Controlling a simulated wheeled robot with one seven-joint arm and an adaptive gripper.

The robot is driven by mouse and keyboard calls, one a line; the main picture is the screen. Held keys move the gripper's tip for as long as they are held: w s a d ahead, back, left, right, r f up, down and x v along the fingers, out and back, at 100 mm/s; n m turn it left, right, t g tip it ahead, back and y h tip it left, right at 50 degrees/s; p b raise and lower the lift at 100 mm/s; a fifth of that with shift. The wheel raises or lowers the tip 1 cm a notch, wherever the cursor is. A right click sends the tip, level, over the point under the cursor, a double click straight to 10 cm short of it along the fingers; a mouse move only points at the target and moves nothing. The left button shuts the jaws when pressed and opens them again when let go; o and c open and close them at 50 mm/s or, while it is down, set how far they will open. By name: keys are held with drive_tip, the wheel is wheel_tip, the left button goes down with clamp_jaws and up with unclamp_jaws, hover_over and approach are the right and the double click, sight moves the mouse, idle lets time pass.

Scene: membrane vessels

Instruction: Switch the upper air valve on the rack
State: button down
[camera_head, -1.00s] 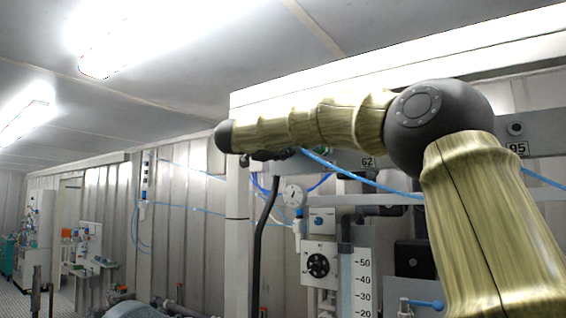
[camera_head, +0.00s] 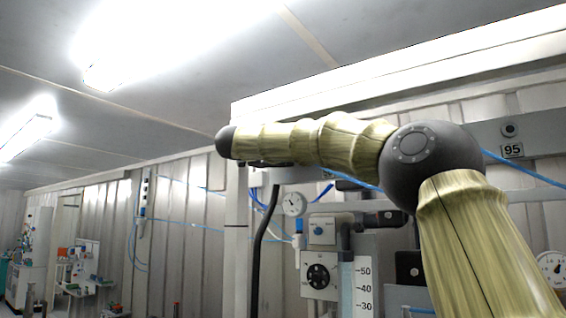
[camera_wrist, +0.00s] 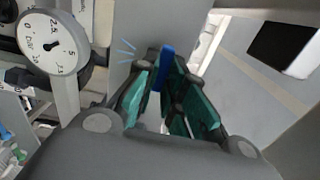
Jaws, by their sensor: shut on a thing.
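In the wrist view my gripper (camera_wrist: 164,82) has its green finger pads around a narrow blue handle (camera_wrist: 166,62), which sits between the fingertips and sticks up past them. I take it for the air valve's handle; the valve body is hidden by the fingers and the grey post behind. In the head view my arm reaches left across the upper part of the rack (camera_head: 237,225), and the gripper and handle are not clearly visible there.
A round pressure gauge (camera_wrist: 50,45) is close on the left in the wrist view; a small white gauge (camera_head: 294,203) shows below my arm in the head view. A black hose (camera_head: 262,235) hangs down the rack. Thin blue tubes (camera_head: 520,172) run along the wall.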

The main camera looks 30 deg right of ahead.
drive_tip(key=c, duration=1.5)
unclamp_jaws()
drive_tip(key=shift+w, duration=0.15)
drive_tip(key=v, duration=1.2)
drive_tip(key=shift+f, duration=0.15)
